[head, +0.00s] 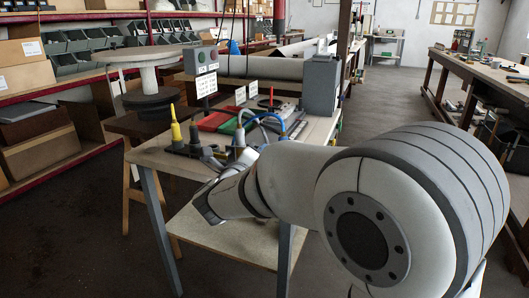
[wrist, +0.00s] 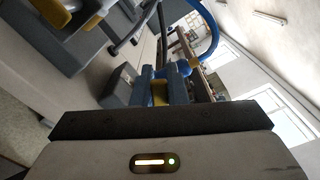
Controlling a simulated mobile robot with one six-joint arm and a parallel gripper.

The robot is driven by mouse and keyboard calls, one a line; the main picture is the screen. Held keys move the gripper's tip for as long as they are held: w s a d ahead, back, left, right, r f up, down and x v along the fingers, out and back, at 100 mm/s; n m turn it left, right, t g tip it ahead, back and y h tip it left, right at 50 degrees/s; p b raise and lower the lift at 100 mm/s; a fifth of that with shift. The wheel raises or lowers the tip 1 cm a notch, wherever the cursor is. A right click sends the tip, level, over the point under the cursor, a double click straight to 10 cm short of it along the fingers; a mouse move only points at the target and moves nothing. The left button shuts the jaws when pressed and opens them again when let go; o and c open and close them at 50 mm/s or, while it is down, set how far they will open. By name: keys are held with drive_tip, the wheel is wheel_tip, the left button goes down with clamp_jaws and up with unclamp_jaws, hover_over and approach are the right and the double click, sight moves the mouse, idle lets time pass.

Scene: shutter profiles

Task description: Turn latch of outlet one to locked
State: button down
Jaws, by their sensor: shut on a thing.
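In the wrist view, my gripper (wrist: 162,88) has its two blue-grey fingers close together past the dark bar of its body. A small yellow piece, seemingly an outlet latch (wrist: 160,94), shows between them, and the jaws are shut on it. Its turn angle is hard to tell. A blue cable (wrist: 208,30) rises just behind the fingers. At the upper left is a blue-grey outlet housing (wrist: 68,50) with yellow parts (wrist: 88,22). In the head view, my arm reaches to the bench and hides the gripper's fingertips and the held latch. Outlet numbers cannot be read.
Cables arch close to my arm. A round-topped stand (head: 150,55) is left of the bench.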

drive_tip(key=n, duration=0.1)
drive_tip(key=f+n, duration=0.1)
drive_tip(key=shift+a+n, duration=0.15)
drive_tip(key=shift+n, duration=0.15)
drive_tip(key=shift+f+n+p, duration=0.3)
drive_tip(key=shift+n, duration=0.45)
drive_tip(key=shift+f+n+p, duration=0.25)
drive_tip(key=shift+n+p, duration=0.05)
drive_tip(key=shift+n, duration=0.45)
drive_tip(key=shift+f, duration=0.1)
drive_tip(key=c, duration=1.4)
unclamp_jaws()
drive_tip(key=shift+c, duration=0.2)
drive_tip(key=shift+a, duration=0.1)
drive_tip(key=shift+s+a, duration=0.15)
drive_tip(key=shift+s, duration=0.1)
drive_tip(key=p+v, duration=0.1)
drive_tip(key=v, duration=0.6)
